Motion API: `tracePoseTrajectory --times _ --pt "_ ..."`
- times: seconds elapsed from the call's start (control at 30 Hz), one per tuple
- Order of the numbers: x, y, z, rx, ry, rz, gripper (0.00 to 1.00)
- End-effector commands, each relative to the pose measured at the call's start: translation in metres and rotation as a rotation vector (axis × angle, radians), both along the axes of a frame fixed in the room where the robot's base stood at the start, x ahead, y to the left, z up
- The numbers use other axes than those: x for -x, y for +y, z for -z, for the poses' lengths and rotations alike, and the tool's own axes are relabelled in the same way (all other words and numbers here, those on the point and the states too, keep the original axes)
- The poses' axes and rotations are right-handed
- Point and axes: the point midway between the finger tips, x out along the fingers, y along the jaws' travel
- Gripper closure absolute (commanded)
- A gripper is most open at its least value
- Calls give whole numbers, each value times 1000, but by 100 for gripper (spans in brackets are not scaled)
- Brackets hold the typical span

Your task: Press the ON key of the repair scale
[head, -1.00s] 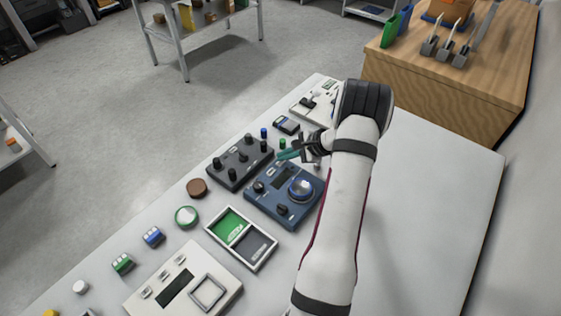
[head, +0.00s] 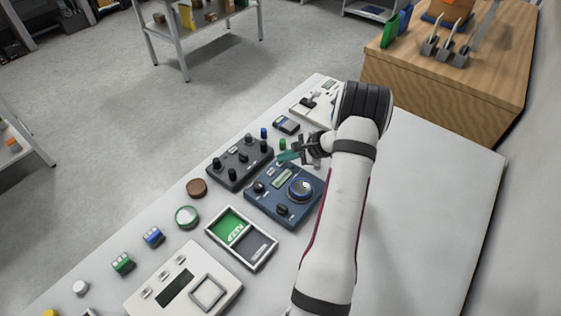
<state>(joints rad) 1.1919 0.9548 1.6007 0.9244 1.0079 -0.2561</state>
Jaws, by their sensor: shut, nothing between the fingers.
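A blue device (head: 258,207) with a round blue and silver part (head: 300,190), dark knobs and a small display (head: 283,178) sits mid-table in the head view. Its display is lit pale green. A white scale (head: 150,294) with a square pan (head: 208,291) and a dark display (head: 175,288) stands at the front left. No readable label shows which one is the repair scale. Whether the tips touch a key is too small to tell.
A dark knob box (head: 228,172) stands left of the blue device. A green and grey tray (head: 213,239) lies in front. Another white device (head: 301,108) stands at the back. Small blocks and discs line the left edge. The table (head: 430,200) right of my arm is clear.

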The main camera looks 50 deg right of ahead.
Motion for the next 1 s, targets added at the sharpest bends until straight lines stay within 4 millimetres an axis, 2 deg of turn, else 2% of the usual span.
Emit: tracePoseTrajectory --times 0.3,0.63,1.0 --pt "0 0 -14 1 0 -1 100" --pt "0 0 -17 0 0 0 100" --pt "0 0 -53 1 -1 0 100"
